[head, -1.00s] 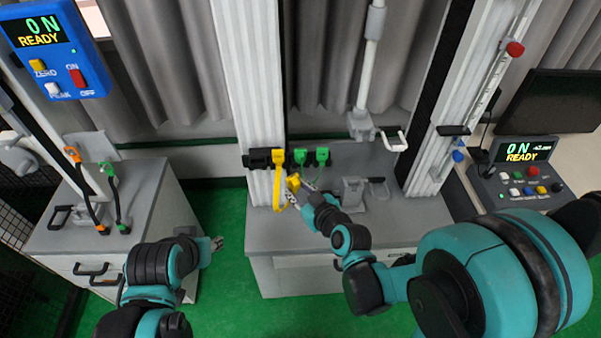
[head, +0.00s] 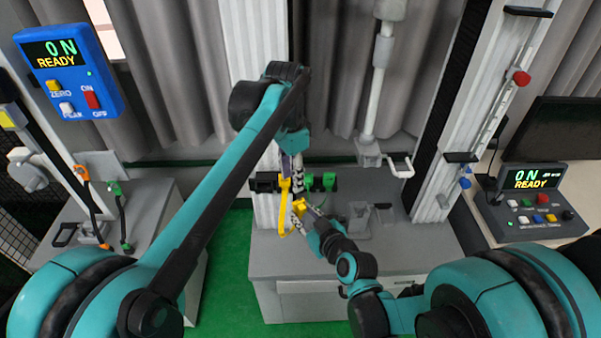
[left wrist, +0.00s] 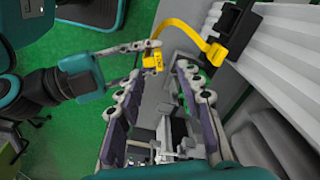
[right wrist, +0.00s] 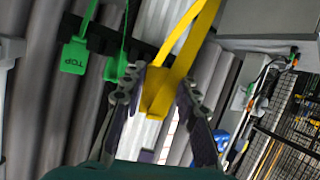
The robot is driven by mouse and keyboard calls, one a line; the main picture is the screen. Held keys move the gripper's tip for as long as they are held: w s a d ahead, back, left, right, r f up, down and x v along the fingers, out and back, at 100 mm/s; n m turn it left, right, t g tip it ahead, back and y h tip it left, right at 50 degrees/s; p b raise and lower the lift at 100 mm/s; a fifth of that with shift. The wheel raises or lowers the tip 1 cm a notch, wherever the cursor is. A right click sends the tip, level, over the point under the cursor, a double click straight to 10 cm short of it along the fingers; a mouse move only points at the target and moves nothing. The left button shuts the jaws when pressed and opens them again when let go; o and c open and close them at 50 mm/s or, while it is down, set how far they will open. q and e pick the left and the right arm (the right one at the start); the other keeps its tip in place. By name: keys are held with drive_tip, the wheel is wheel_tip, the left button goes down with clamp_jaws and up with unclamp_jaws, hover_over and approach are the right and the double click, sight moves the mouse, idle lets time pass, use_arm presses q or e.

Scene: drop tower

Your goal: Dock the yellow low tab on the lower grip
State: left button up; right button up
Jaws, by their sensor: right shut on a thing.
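The yellow low tab (head: 299,207) is at the lower end of a yellow strap (head: 284,215). The strap's other end (left wrist: 216,55) is at the black rail on the white column. My right gripper (right wrist: 165,88) is shut on the low tab, in front of the column; the tab also shows in the left wrist view (left wrist: 152,61). My left gripper (head: 294,178) is open and empty, just above the strap and the right gripper. The lower grip (head: 358,214) is a grey clamp on the cabinet top, right of the tab and apart from it.
Green tabs (head: 328,181) hang on the black rail (head: 264,182) beside the strap. The upper grip (head: 369,152) with a white handle hangs above the lower grip. A control box (head: 530,203) stands at right. The cabinet top (head: 400,255) is clear in front.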

sight(301, 200)
use_arm(q)
drive_tip(key=shift+w+d+f+m+g, duration=0.15)
drive_tip(key=shift+w+d+m, duration=0.1)
drive_tip(key=shift+d, duration=0.25)
drive_tip(key=shift+w+d+m+g, duration=0.15)
drive_tip(key=shift+d+m, duration=0.1)
drive_tip(key=shift+d, duration=0.2)
drive_tip(key=shift+d+f, duration=0.1)
drive_tip(key=shift+f, duration=0.1)
drive_tip(key=f, duration=1.1)
drive_tip(key=shift+s+f, duration=0.2)
drive_tip(key=shift+f, duration=0.1)
clamp_jaws()
use_arm(e)
drive_tip(key=o, duration=1.2)
